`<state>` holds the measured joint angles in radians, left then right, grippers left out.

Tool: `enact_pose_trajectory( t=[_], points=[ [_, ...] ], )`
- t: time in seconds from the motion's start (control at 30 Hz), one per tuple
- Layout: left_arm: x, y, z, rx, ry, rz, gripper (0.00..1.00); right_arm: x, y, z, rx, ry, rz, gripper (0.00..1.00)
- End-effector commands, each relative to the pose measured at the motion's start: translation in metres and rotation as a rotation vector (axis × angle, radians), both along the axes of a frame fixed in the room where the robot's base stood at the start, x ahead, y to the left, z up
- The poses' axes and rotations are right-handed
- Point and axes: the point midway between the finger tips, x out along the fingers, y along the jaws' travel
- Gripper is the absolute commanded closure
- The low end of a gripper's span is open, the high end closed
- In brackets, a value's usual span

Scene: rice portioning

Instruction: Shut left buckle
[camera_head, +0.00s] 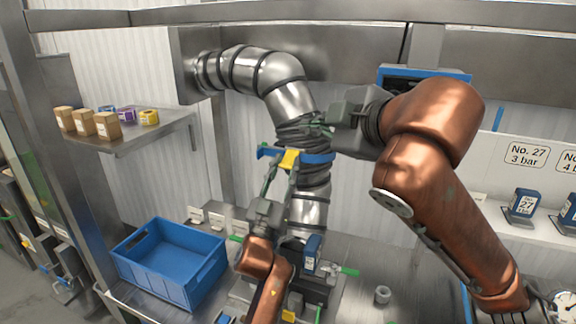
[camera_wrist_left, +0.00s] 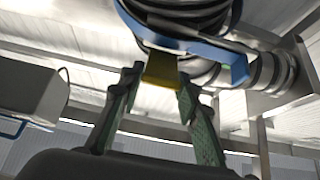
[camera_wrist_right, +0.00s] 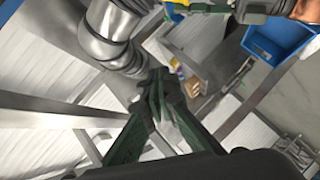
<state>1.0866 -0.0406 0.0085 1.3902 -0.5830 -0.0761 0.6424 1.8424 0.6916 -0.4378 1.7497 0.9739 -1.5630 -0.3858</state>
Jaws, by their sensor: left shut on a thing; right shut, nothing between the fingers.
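A blue collar (camera_head: 318,158) runs around the grey pipe (camera_head: 314,180) below its dark flexible sleeve (camera_head: 303,135). A yellow buckle (camera_head: 290,160) sits on the collar's front; it also shows in the left wrist view (camera_wrist_left: 162,70). My left gripper (camera_head: 285,170) comes from below and is shut on the yellow buckle, with one finger on each side of it. My right gripper (camera_head: 322,128) is shut and empty beside the sleeve, just above the collar. Its closed fingertips show in the right wrist view (camera_wrist_right: 157,76). The collar's far side is hidden.
A blue crate (camera_head: 170,262) stands on the bench at lower left. A shelf (camera_head: 150,136) with brown packages (camera_head: 107,126) is at left. Blue labelled devices (camera_head: 523,202) line the right ledge. A small grey cup (camera_head: 382,295) stands on the bench.

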Motion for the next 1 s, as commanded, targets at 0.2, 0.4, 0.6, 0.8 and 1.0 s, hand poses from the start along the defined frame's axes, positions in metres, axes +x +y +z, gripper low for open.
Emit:
enact_pose_trajectory(
  t=[0.2, 0.4, 0.6, 0.8, 1.0],
  points=[
    [0.001, 0.000, -0.001, 0.001, 0.002, 0.001, 1.00, 0.039, 0.010, -0.071, -0.020, 0.166, 0.028, 1.00],
    [0.001, 0.000, -0.001, 0.001, 0.002, 0.001, 1.00, 0.053, 0.019, -0.090, -0.021, 0.198, 0.036, 1.00],
    [0.001, 0.001, 0.000, 0.001, 0.002, 0.001, 1.00, 0.079, 0.038, -0.107, -0.022, 0.198, 0.035, 1.00],
    [0.001, 0.001, 0.000, 0.001, 0.002, 0.001, 1.00, 0.109, 0.059, -0.126, -0.021, 0.196, 0.034, 1.00],
    [0.001, 0.001, 0.000, 0.000, 0.002, 0.002, 1.00, 0.132, 0.057, -0.145, -0.020, 0.193, 0.031, 1.00]
  ],
)
